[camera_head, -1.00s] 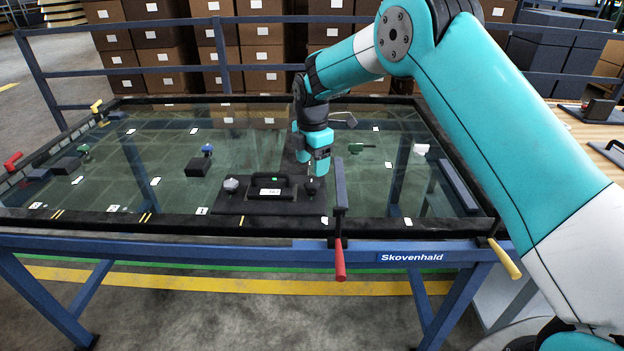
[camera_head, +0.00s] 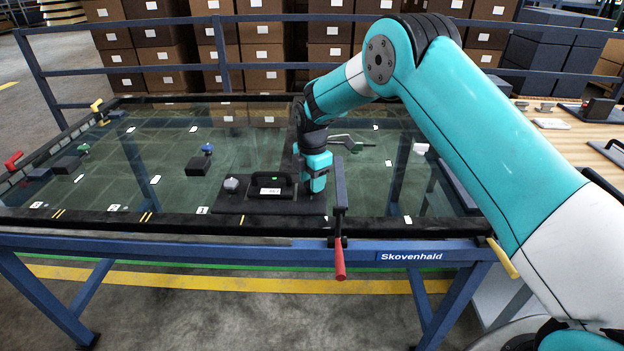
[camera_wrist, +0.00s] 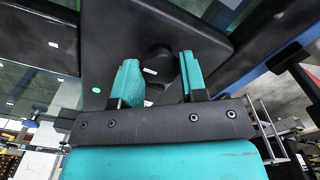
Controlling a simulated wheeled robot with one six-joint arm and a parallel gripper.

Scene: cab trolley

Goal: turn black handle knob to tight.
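A black handle (camera_head: 270,181) with a white label and a small green mark stands on a dark plate (camera_head: 240,206) on the glass table. A grey knob (camera_head: 231,185) is at the plate's left end. My gripper (camera_head: 315,188) points down at the plate's right end and hides the knob there in the head view. In the wrist view, that black knob (camera_wrist: 161,58) shows between the two teal fingers of my gripper (camera_wrist: 158,78). The fingers are apart, with a gap visible around the knob. I cannot make out any contact. The knob's tight or loose mark is not readable.
A clamp with a red handle (camera_head: 339,262) rises at the table's front edge, just right of my gripper. Dark blocks (camera_head: 198,166) and a thin-rod tool (camera_head: 350,139) lie on the glass. A dark frame rim (camera_head: 130,222) borders the table.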

